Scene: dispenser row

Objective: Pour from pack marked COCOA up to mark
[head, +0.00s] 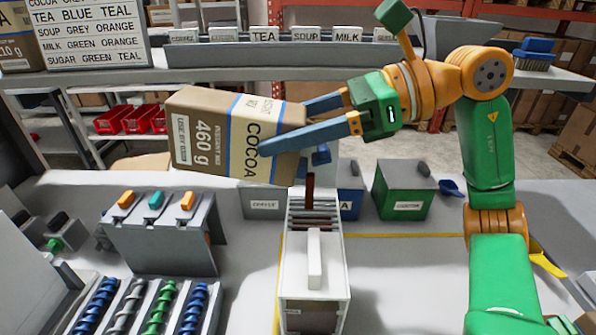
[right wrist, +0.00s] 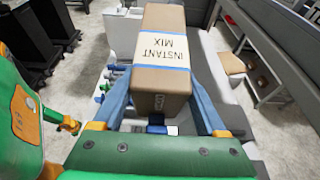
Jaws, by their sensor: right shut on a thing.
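The brown COCOA pack (head: 215,135) lies tipped on its side in the air in the head view, with a cream label and blue bands. My right gripper (head: 285,128) is shut on it, one blue finger across the label. The pack also shows between the fingers in the right wrist view (right wrist: 162,60), labelled INSTANT MIX. Below the pack's right end stands a white upright hopper (head: 316,275) with a slotted top and brown contents low at its front. A dark red-brown strip (head: 310,190) stands between pack and hopper; I cannot tell if it is falling powder. No fill mark is readable.
A grey stand (head: 160,240) with coloured knobs and several augers are at left. A green canister (head: 404,190) and a blue canister (head: 350,190) stand behind the hopper. A list board (head: 90,35) is at the back left. The counter right of the hopper is mostly clear.

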